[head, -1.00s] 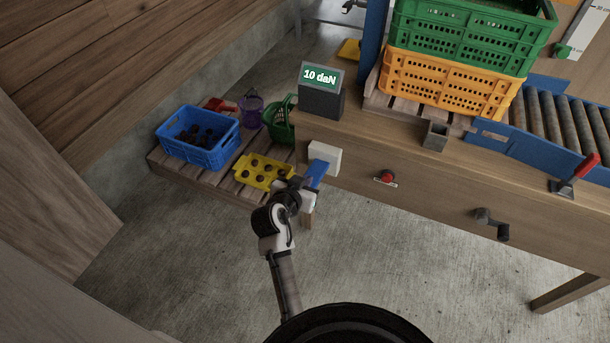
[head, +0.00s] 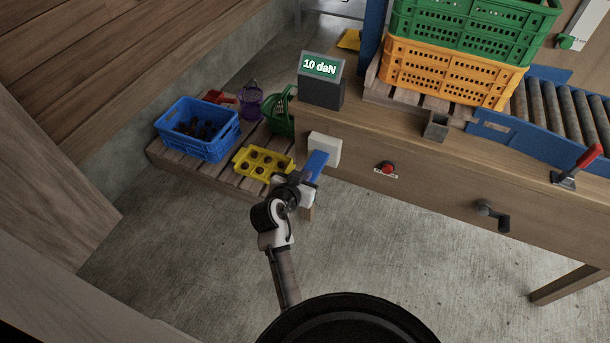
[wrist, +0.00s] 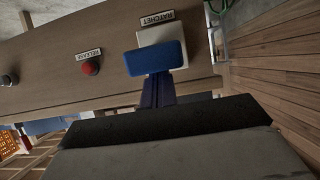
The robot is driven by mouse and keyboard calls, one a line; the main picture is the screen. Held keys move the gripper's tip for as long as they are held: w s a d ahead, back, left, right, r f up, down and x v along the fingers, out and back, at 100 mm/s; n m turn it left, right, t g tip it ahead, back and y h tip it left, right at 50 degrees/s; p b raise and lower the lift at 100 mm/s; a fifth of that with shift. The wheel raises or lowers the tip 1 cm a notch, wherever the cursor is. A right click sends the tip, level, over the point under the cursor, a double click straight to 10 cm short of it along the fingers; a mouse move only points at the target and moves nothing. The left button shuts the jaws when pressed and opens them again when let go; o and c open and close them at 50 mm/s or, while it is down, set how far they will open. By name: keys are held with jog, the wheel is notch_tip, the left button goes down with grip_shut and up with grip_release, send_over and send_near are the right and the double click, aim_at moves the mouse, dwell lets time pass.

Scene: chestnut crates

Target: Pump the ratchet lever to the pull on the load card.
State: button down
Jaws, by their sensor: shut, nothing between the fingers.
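The ratchet lever (head: 317,164) is a blue bar on a white plate (head: 332,146) at the left end of the bench front. The wrist view shows its broad blue face (wrist: 155,58) below the RATCHET label. My gripper (head: 304,186) is shut and empty, close to the lever's lower end; whether it touches the lever I cannot tell. A sign (head: 322,67) on the bench reads "10 daN". I cannot make out a separate load card.
A red release button (head: 388,168) and a dark crank (head: 491,215) are on the bench front. Orange (head: 450,74) and green (head: 475,22) crates stand stacked on the bench. A low pallet at left holds a blue crate (head: 210,150) and yellow tray. Floor before the bench is clear.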

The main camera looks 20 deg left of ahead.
jog(key=shift+s+f+b, duration=0.25)
jog(key=shift+f+b, duration=0.55)
jog(key=shift+f, duration=0.35)
jog(key=shift+s+f+b, duration=0.25)
jog(key=shift+f+b, duration=0.55)
jog(key=shift+f, duration=0.3)
jog(key=shift+s+f+b, duration=0.1)
jog(key=shift+f+b, duration=0.75)
jog(key=shift+f, duration=0.45)
jog(key=r+v, duration=0.1)
jog(key=v, duration=0.7)
jog(key=shift+w, duration=0.25)
jog(key=shift+r, duration=0.15)
